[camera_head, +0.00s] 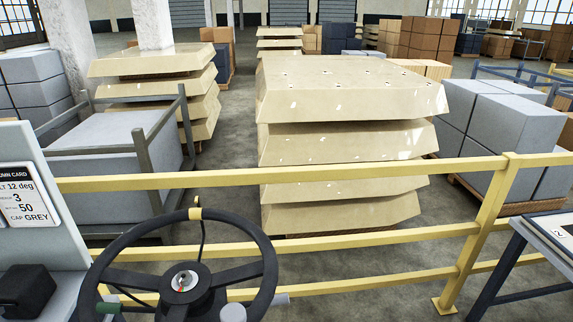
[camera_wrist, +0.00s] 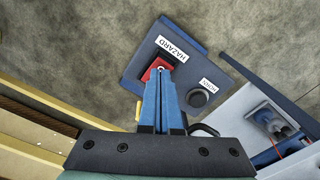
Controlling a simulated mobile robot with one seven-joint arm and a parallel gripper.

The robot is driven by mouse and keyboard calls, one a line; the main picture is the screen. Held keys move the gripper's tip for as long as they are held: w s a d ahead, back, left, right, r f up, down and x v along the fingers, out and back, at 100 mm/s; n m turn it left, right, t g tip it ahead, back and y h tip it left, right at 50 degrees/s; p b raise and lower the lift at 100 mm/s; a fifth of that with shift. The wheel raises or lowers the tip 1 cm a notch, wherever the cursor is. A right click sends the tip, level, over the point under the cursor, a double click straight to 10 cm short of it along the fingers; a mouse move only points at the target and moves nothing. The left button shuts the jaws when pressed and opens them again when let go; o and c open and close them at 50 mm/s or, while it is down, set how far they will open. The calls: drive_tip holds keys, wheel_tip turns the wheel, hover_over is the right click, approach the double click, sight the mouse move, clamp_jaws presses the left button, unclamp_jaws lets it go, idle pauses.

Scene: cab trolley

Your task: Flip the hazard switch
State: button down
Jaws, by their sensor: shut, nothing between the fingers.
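In the wrist view, a blue panel (camera_wrist: 205,48) carries a white label reading HAZARD (camera_wrist: 171,48). The hazard switch (camera_wrist: 153,69) is a red block just below that label, with a small light tip at its lower right. My gripper (camera_wrist: 161,76) is shut and empty, its blue fingers reaching up to the red switch. The fingertips overlap the switch in the picture and hide part of it. I cannot tell whether they touch it. In the head view, neither the hazard switch nor my gripper shows.
A round black knob (camera_wrist: 198,97) labelled HORN sits right of my fingers on the panel. A grey unit with a red part (camera_wrist: 290,146) is at the lower right. In the head view, a black steering wheel (camera_head: 262,275) stands before a yellow railing (camera_head: 340,174).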

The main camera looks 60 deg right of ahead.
drive_tip(key=shift+f+b, duration=0.35)
drive_tip(key=shift+f, duration=0.25)
drive_tip(key=shift+r, duration=0.1)
wheel_tip(320, 180, up, 7)
drive_tip(key=p, duration=0.7)
drive_tip(key=shift+p, duration=0.35)
idle(0.5)
